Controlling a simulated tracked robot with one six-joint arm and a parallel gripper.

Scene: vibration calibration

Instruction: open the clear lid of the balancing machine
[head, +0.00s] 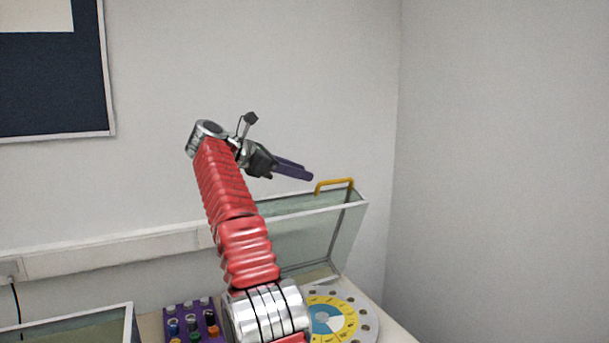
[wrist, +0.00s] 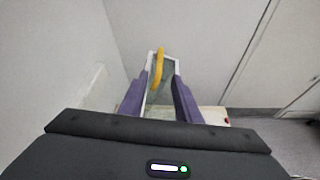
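The balancing machine's clear lid (head: 352,232) stands raised and tilted up at the back of the table, its frame pale-edged. A yellow handle (head: 335,183) sits on its top edge. In front of the lid, a round disc with a yellow and blue face (head: 327,318) lies uncovered. My gripper (head: 309,176), with dark purple fingers, is just left of and slightly above the handle, seemingly apart from it. In the wrist view, the fingers (wrist: 157,98) are spread, with the handle (wrist: 158,66) beyond and between them. Nothing is held. My arm hides the lid's left part.
A purple box with several coloured knobs (head: 183,311) is left of the disc. A clear-walled container (head: 128,322) is at the lower left. A wall trunking (head: 110,250) runs behind, and a dark board (head: 50,80) hangs above. The right wall is close to the lid.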

